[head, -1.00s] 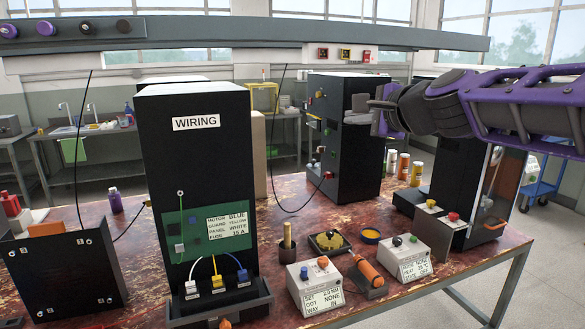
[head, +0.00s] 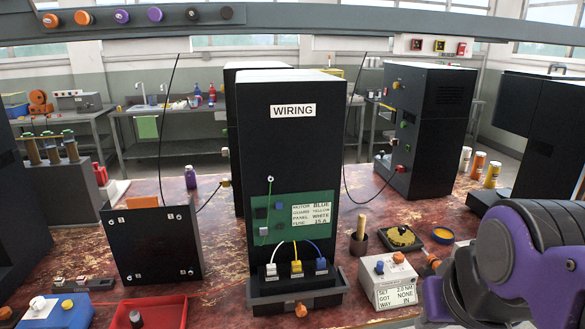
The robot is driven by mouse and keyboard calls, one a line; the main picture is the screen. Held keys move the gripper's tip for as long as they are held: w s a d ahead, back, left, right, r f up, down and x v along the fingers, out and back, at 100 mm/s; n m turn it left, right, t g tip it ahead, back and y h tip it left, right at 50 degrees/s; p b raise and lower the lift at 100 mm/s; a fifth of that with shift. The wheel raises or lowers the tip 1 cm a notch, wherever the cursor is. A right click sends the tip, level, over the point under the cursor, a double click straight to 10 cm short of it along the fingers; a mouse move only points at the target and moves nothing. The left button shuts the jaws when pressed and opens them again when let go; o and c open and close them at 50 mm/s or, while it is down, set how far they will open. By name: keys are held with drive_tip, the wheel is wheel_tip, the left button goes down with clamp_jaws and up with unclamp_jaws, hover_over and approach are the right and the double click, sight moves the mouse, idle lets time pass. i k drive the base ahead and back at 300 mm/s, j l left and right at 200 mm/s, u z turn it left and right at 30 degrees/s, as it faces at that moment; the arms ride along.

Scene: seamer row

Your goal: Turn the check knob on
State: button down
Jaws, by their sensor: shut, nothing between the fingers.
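No knob in view carries a label that I can read as "check", so I cannot tell which one it is. A white box (head: 392,291) right of the wiring cabinet has a blue knob (head: 380,267) and an orange knob (head: 398,258) on top. Another box (head: 58,318) at the lower left has a white knob (head: 38,303) and a yellow knob (head: 67,304). An orange knob (head: 301,310) sits at the foot of the wiring cabinet (head: 291,150). My purple and grey arm fills the lower right; my gripper's fingers do not show.
A row of round knobs (head: 117,16) lines the overhead beam. A black panel (head: 154,246) and a red tray (head: 160,313) are left of the cabinet. A yellow-filled dish (head: 402,238) and several canisters (head: 478,165) are right. Bare tabletop (head: 215,215) shows left of the cabinet.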

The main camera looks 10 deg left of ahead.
sight(38, 302)
drive_tip(key=u, duration=2.1)
drive_tip(key=i+j+z, duration=0.1)
drive_tip(key=z, duration=0.35)
drive_tip(key=i+j+z, duration=0.1)
drive_tip(key=z, duration=0.35)
drive_tip(key=i+j+z, duration=0.25)
drive_tip(key=j, duration=0.15)
drive_tip(key=j+z, duration=0.25)
drive_tip(key=j, duration=0.15)
drive_tip(key=j+z, duration=0.1)
drive_tip(key=j, duration=0.35)
drive_tip(key=i+j, duration=0.1)
drive_tip(key=j, duration=0.3)
drive_tip(key=z, duration=0.05)
